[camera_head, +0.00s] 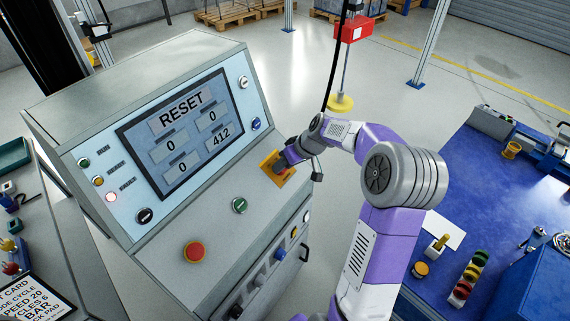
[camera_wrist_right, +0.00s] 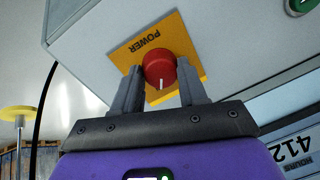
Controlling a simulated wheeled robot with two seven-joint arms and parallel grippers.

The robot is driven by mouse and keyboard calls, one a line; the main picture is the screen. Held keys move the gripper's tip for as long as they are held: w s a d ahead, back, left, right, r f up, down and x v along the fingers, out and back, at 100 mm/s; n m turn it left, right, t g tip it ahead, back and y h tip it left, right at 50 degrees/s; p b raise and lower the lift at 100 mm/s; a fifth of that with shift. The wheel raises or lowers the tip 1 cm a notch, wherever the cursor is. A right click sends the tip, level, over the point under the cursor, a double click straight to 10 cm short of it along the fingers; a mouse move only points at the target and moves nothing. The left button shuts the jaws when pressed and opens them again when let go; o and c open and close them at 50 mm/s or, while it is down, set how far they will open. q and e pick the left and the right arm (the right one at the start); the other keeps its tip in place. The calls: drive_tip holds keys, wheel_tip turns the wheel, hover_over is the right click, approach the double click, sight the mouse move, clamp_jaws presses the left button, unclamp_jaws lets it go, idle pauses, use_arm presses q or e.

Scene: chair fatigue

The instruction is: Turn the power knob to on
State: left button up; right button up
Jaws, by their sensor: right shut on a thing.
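The red power knob (camera_wrist_right: 159,66) sits on a yellow plate (camera_wrist_right: 190,48) marked POWER, which shows upside down in the right wrist view. A white mark on the knob points down the picture, towards my wrist. My right gripper (camera_wrist_right: 160,72) has one finger on each side of the knob and is shut on it. In the head view my right gripper (camera_head: 283,162) is at the yellow plate (camera_head: 268,168) on the console's sloped panel and hides most of the knob. My left gripper is not in view.
The console screen (camera_head: 180,131) reads RESET, with zeros and 412. A green button (camera_head: 239,205) and a red mushroom button (camera_head: 194,252) are on the same sloped panel. A blue table (camera_head: 480,200) with small parts stands at right. A red box (camera_head: 354,29) hangs behind.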

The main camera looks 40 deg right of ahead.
drive_tip(key=o, duration=1)
drive_tip(key=shift+o, duration=0.2)
drive_tip(key=p+v, duration=0.2)
drive_tip(key=v, duration=0.5)
drive_tip(key=shift+r, duration=0.25)
drive_tip(key=shift+s, duration=0.1)
